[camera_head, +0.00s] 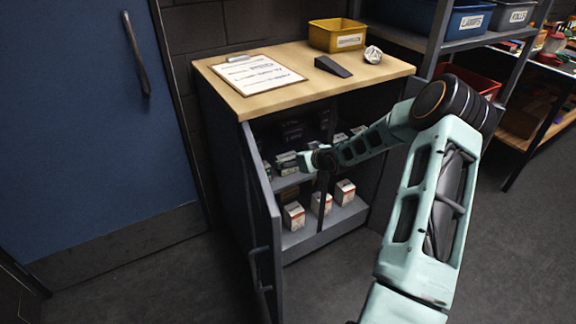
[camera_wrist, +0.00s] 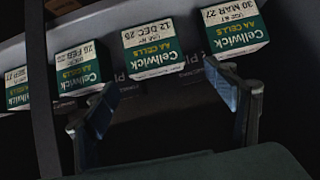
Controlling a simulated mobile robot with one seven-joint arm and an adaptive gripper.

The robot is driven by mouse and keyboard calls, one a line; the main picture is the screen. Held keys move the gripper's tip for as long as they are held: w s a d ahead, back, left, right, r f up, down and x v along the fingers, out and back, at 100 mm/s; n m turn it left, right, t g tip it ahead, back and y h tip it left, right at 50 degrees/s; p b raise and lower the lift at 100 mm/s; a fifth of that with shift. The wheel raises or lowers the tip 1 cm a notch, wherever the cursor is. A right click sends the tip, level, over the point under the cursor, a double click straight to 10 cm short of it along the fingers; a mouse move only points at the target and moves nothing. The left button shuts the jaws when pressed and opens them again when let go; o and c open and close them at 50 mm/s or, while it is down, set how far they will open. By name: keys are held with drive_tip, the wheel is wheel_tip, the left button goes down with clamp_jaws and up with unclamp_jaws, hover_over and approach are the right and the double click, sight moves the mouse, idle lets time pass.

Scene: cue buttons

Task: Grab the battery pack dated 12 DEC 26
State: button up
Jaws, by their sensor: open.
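In the wrist view, the battery pack whose upside-down label appears to read 12 DEC 26 (camera_wrist: 153,46) is a white, yellow and green Cellwick AA box. It stands on the cabinet's upper shelf (camera_wrist: 185,78), between a pack marked 30 MAR 27 (camera_wrist: 236,28) and one that seems marked FEB (camera_wrist: 79,68). My gripper (camera_wrist: 168,93) is open and empty, its two fingers apart below the row. The dated pack lies ahead of the gap between them, not held. In the head view, my gripper (camera_head: 309,160) reaches inside the open cabinet; my arm hides part of the shelf.
Another pack (camera_wrist: 17,88) stands at the row's left end. White and red boxes (camera_head: 321,204) stand on the shelf below. The cabinet door (camera_head: 262,225) hangs open on the left. A clipboard (camera_head: 257,74), black wedge (camera_head: 332,66) and yellow bin (camera_head: 337,35) lie on top.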

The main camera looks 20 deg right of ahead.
drive_tip(key=x, duration=0.2)
drive_tip(key=b+x, duration=0.1)
drive_tip(key=x, duration=0.1)
drive_tip(key=b+x, duration=0.1)
drive_tip(key=x, duration=0.1)
drive_tip(key=shift+s+d+f, duration=0.2)
drive_tip(key=shift+d+f, duration=0.1)
drive_tip(key=shift+f, duration=0.15)
drive_tip(key=shift+w+f, duration=0.15)
drive_tip(key=shift+w, duration=0.2)
drive_tip(key=c, duration=1.4)
